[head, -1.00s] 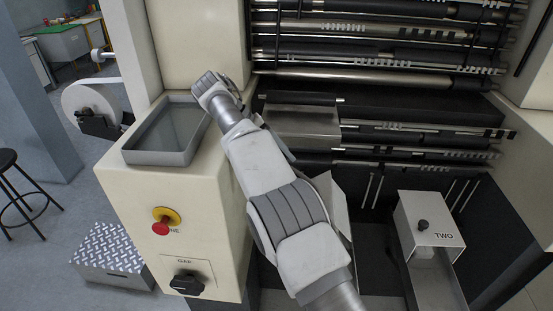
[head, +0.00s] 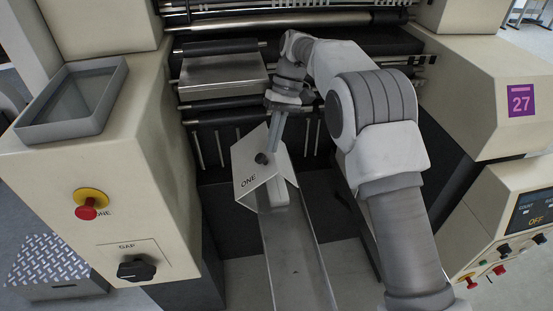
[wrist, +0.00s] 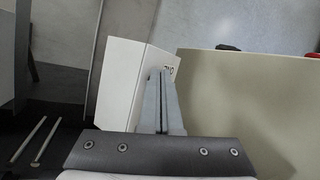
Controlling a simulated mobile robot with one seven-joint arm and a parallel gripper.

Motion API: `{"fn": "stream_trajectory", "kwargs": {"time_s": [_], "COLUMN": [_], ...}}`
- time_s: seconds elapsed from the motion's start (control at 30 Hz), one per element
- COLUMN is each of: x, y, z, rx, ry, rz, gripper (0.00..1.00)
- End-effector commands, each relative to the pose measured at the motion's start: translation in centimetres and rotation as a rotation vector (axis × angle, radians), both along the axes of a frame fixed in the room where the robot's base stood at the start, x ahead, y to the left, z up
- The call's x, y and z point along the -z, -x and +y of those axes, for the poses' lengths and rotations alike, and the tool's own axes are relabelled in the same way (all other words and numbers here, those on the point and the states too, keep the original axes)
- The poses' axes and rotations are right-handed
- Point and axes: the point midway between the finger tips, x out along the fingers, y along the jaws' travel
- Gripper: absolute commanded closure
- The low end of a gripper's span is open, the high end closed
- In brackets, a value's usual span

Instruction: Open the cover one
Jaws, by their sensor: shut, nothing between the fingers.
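Cover one (head: 246,184) is a white sheet-metal hood marked ONE, with a small dark knob (head: 261,158) on its face. It stands over the upper end of a metal chute (head: 293,262), and a pale block shows at its open side. I cannot tell whether the cover is raised. My gripper (head: 270,148) is shut and empty, pointing down with its fingertips right beside the knob; contact is unclear. In the wrist view the shut fingers (wrist: 160,76) lie over the white cover (wrist: 122,68), close to its lettering, and the knob is hidden.
A cream cabinet with a grey tray (head: 72,101), a red stop button (head: 87,209) and a black dial (head: 136,268) stands on the left. Rollers (head: 220,45) and a metal box (head: 222,76) are behind. A control panel (head: 520,222) is at right.

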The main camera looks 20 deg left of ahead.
Motion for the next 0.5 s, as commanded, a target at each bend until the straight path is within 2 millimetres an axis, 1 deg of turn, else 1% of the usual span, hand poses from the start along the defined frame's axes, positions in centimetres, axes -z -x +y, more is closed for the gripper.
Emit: {"fn": "stream_trajectory", "kwargs": {"time_s": [0.03,0.2,0.4,0.5], "x": [0.6,0.3,-0.8,-1.3], "y": [-0.6,-2.1,-3.8,-4.4], "z": [-1.3,-4.2,-6.8,-7.5], "rx": [0.052,0.219,0.383,0.428], "ry": [-0.065,-0.301,-0.508,-0.561], "rz": [0.033,0.112,0.139,0.140], "gripper": [1.00,1.00,1.00,1.00]}}
